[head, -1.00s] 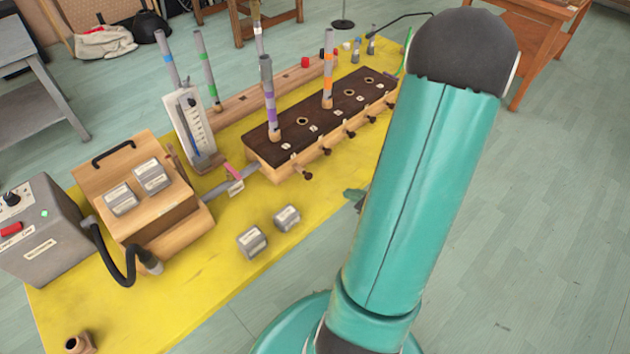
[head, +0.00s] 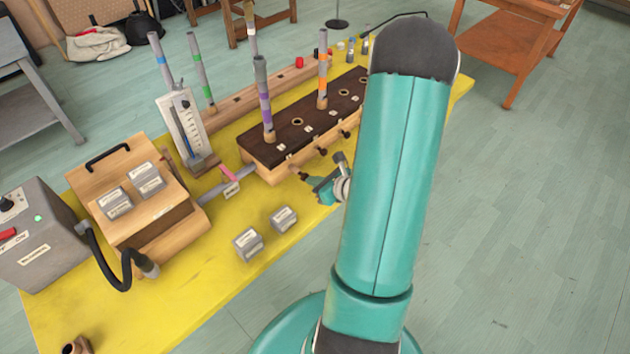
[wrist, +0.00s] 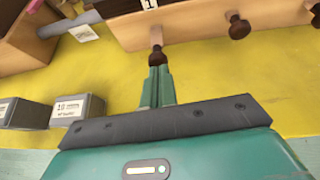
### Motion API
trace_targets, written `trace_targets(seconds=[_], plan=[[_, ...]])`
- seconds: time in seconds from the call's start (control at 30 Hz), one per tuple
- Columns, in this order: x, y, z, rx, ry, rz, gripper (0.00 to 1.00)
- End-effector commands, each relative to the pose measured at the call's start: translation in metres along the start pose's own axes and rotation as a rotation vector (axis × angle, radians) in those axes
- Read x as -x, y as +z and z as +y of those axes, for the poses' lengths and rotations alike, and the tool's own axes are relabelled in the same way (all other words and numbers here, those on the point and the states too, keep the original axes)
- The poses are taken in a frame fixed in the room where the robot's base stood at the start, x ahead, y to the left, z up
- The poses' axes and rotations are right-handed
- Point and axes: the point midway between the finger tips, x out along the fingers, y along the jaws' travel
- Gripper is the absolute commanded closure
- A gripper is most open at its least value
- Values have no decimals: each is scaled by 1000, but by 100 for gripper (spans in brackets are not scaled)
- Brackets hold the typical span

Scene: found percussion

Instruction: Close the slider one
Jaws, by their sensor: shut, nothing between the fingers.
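The wooden wind chest (head: 265,171) with a dark top stands on the yellow table. Slider one's dark knob (wrist: 157,57) sticks out of its front on a short stem, below a tag reading 1 in the wrist view. In the head view this knob (head: 302,176) is the nearest of the row. My gripper (wrist: 157,74) is shut and empty, its fingertips right in front of the knob and in line with it. I cannot tell whether they touch. In the head view my gripper (head: 309,181) is at the chest's near corner, partly behind my arm.
More slider knobs (wrist: 239,27) line the chest front to the right. Pipes (head: 265,100) stand upright in the top. Two grey weights (head: 248,244) sit on the table left of my gripper. The bellows box (head: 160,228) and grey blower (head: 38,240) are farther left.

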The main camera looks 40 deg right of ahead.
Motion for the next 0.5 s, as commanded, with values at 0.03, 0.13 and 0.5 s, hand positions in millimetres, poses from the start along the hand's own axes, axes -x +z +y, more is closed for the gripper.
trace_targets(seconds=[0.03, 0.13, 0.5], plan=[[0, 0, 0, 0, 0, 0, 100], [-1, 0, 0, 0, 0, 0, 100], [-33, 18, -2, 0, 1, -1, 100]])
